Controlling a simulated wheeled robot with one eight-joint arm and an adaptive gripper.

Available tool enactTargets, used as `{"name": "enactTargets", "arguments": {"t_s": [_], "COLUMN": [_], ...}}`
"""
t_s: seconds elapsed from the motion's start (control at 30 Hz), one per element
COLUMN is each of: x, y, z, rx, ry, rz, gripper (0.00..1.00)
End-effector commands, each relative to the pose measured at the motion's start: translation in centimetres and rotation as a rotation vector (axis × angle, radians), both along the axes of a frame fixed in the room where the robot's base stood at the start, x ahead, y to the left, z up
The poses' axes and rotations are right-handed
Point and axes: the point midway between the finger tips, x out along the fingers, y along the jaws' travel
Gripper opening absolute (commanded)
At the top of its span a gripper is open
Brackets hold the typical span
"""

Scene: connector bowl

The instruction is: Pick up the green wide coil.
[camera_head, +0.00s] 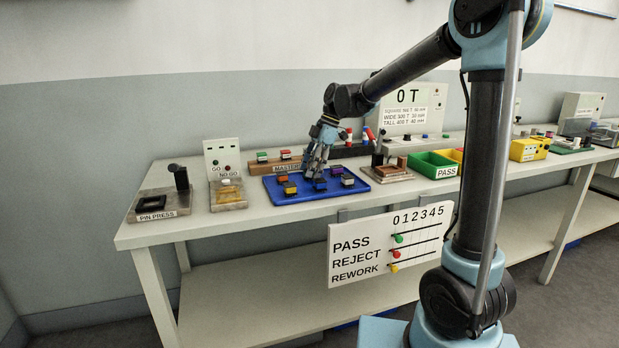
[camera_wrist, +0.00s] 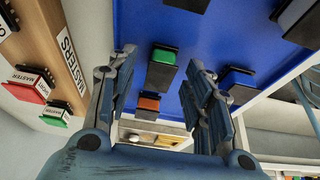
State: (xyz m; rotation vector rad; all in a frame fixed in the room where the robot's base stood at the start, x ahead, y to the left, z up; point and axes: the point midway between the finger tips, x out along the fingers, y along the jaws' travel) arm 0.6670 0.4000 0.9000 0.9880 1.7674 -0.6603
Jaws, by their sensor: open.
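A coil with a green top and dark base (camera_wrist: 163,56) sits on the blue tray (camera_wrist: 205,25) in the wrist view; it appears to be the green wide coil. My gripper (camera_wrist: 161,62) is open, with one finger to the left and one to the right of this coil in the picture. I cannot tell whether the fingers touch it. In the head view my gripper (camera_head: 316,170) is over the blue tray (camera_head: 265,187), and I cannot make out the green coil there.
An orange-topped coil (camera_wrist: 149,103) and a blue-topped coil (camera_wrist: 236,77) are close by on the tray. The wooden MASTERS board (camera_wrist: 45,45) with red and green pieces lies left of the tray. A green PASS bin (camera_head: 432,165) stands to the right.

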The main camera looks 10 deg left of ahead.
Motion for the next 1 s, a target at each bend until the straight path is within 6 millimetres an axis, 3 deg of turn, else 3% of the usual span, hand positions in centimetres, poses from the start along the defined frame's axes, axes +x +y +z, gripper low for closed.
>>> {"name": "enactTargets", "arguments": {"t_s": [0.2, 0.4, 0.77, 1.0], "x": [0.0, 0.0, 0.0, 0.0], "y": [0.0, 0.0, 0.0, 0.0], "z": [-0.1, 0.0, 0.1, 2.7], "rx": [0.000, 0.000, 0.000, 0.000], "ry": [0.000, 0.000, 0.000, 0.000], "rz": [0.000, -0.001, -0.001, -0.001], "gripper": [0.47, 0.01, 0.00, 0.00]}}
